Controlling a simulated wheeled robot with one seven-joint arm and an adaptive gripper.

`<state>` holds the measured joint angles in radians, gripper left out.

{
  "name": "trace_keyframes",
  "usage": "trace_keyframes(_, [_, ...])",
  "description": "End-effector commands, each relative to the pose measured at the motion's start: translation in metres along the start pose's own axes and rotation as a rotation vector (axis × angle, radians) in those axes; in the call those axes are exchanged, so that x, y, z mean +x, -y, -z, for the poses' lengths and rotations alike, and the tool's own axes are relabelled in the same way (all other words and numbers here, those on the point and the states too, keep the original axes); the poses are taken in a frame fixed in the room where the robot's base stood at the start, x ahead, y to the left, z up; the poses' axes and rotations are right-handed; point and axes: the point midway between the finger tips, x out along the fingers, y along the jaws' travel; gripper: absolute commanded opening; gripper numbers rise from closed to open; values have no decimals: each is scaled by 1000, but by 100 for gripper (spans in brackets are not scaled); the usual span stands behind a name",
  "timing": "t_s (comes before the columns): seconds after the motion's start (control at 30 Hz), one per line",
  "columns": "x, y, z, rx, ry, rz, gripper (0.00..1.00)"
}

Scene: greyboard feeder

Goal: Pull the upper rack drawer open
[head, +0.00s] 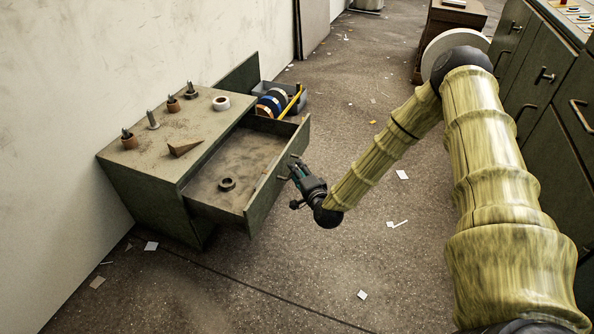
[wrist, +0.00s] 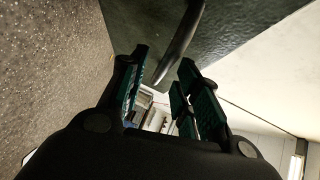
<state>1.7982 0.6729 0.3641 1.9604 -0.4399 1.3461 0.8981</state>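The upper rack drawer (head: 222,160) is pulled well out of the grey-green rack (head: 150,205) in the head view. A small dark ring lies inside it. Its front panel (head: 278,180) carries a bar handle (head: 283,177), which also shows as a curved bar in the wrist view (wrist: 181,45). My gripper (head: 294,168) is right at the outer side of the drawer front. In the wrist view its green-padded fingers (wrist: 163,82) stand apart, with the handle at the gap between their tips. I cannot tell whether they touch it.
The rack top (head: 205,125) holds several bolts and rings, a tape roll (head: 221,103) and a brown wedge (head: 184,148). A bin (head: 293,103) with coloured discs and a yellow stick is behind the drawer. Green cabinets (head: 545,130) line the right. The floor between is open, with scattered scraps.

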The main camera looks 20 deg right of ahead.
Motion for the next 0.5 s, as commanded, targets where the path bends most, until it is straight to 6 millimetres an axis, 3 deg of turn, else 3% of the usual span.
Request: trace_keyframes(0.5, [-88, 0, 0, 2, -1, -1, 32])
